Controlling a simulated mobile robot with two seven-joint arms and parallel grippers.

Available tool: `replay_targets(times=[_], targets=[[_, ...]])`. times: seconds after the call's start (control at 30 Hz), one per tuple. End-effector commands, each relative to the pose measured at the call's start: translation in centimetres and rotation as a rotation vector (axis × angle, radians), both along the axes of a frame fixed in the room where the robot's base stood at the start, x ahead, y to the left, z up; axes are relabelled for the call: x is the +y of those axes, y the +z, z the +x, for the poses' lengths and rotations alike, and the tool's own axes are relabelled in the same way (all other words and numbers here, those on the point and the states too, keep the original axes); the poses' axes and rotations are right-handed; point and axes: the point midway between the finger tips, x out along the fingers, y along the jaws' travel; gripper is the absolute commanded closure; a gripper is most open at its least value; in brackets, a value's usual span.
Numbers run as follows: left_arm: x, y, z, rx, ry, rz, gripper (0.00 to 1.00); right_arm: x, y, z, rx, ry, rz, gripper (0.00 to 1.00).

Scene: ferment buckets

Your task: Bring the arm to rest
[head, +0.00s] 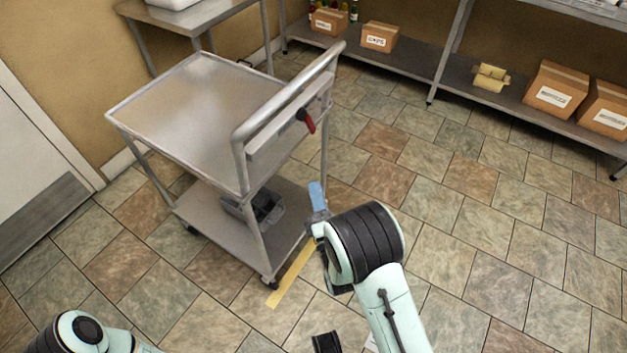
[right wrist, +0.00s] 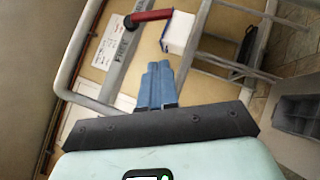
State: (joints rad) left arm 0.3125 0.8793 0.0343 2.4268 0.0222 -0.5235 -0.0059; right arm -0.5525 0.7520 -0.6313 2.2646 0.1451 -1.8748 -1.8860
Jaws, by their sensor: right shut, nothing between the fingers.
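My right gripper (head: 317,193) has blue fingers, which are shut and empty. In the head view it hangs in the air in front of the metal cart, just right of the cart's lower shelf as pictured. The right wrist view shows the blue fingers (right wrist: 157,82) pressed together with nothing between them. Part of my left arm shows at the bottom left of the head view, but its gripper is out of the picture.
The metal cart (head: 185,88) has an empty top and a red lever (head: 306,121) by its handle. A grey bin (head: 258,206) sits on its lower shelf. Boxes (head: 556,88) stand on the shelving at the back right. The tiled floor at the right is clear.

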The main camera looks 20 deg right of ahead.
Motion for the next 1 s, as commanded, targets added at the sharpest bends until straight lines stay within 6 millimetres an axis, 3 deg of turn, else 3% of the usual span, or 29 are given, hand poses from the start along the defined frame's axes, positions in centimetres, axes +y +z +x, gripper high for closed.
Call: replay_targets(times=[0.53,0.63,0.77,0.83,1.0], targets=[[0.0,0.0,0.0,0.000,0.000,0.000,0.57,0.0,-0.1,-0.1,0.002,0.000,0.002,1.00],[0.0,0.0,0.0,0.000,0.000,0.000,0.57,-0.5,-1.4,0.0,0.048,0.006,0.052,1.00],[0.0,0.0,0.0,0.000,0.000,0.000,0.57,-2.0,-7.2,-0.4,0.239,0.012,0.286,1.00],[0.0,0.0,0.0,0.000,0.000,0.000,0.57,-3.0,-11.9,-1.4,0.389,-0.008,0.497,1.00],[0.0,0.0,0.0,0.000,0.000,0.000,0.57,-4.1,-23.6,-7.3,0.727,-0.193,1.123,1.00]])
